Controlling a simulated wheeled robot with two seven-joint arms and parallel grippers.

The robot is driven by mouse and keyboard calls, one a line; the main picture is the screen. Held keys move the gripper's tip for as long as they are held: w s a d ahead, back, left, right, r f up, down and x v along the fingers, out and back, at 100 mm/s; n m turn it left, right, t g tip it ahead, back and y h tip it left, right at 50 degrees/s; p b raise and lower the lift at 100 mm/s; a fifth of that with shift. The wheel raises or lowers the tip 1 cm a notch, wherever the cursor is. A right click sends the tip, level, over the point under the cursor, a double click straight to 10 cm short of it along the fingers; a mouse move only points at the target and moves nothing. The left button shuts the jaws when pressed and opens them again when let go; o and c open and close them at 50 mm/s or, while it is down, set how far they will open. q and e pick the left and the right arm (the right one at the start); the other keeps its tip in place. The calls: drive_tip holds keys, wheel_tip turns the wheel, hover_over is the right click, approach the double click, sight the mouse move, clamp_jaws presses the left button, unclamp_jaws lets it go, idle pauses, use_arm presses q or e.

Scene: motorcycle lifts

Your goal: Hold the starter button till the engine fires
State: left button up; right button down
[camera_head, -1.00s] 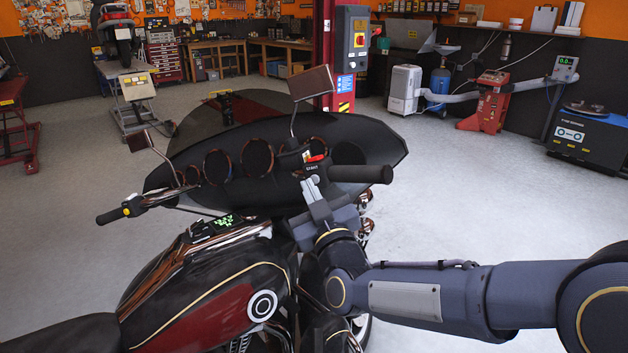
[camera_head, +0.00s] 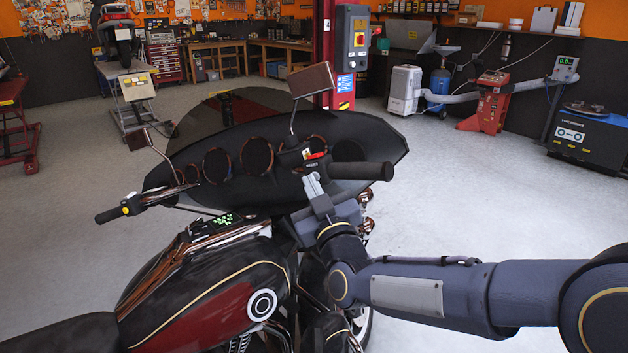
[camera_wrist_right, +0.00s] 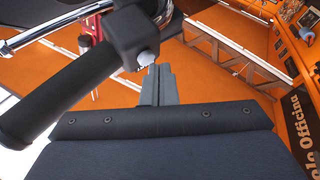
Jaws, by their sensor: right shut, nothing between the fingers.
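The motorcycle (camera_head: 205,315) stands in front of me, with its right handlebar grip (camera_head: 362,172) pointing right. The same black grip (camera_wrist_right: 60,95) crosses the left of the right wrist view. A small pale button (camera_wrist_right: 147,58) sits on the switch housing (camera_wrist_right: 130,35) at the grip's inner end. A red switch (camera_head: 316,156) shows by the housing in the head view. My right gripper (camera_head: 311,178) is shut and empty, its fingers pointing up at the housing. In the wrist view its fingertips (camera_wrist_right: 157,70) are right beside the pale button; I cannot tell whether they touch. My left gripper is out of view.
The black fairing (camera_head: 230,165) and right mirror (camera_head: 311,80) rise beyond the bars. A red lift post (camera_head: 325,45) with a control box stands behind. The floor right of the motorcycle is clear up to a red machine (camera_head: 488,105).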

drive_tip(key=shift+w+d+b, duration=0.2)
drive_tip(key=shift+w+b, duration=0.1)
drive_tip(key=shift+w, duration=0.1)
idle(0.8)
drive_tip(key=shift+s+a, duration=0.35)
drive_tip(key=shift+s, duration=0.45)
drive_tip(key=s, duration=0.1)
drive_tip(key=s+a, duration=0.1)
drive_tip(key=s, duration=0.1)
drive_tip(key=s+a, duration=0.1)
drive_tip(key=shift+s+r, duration=0.3)
drive_tip(key=shift+r, duration=0.1)
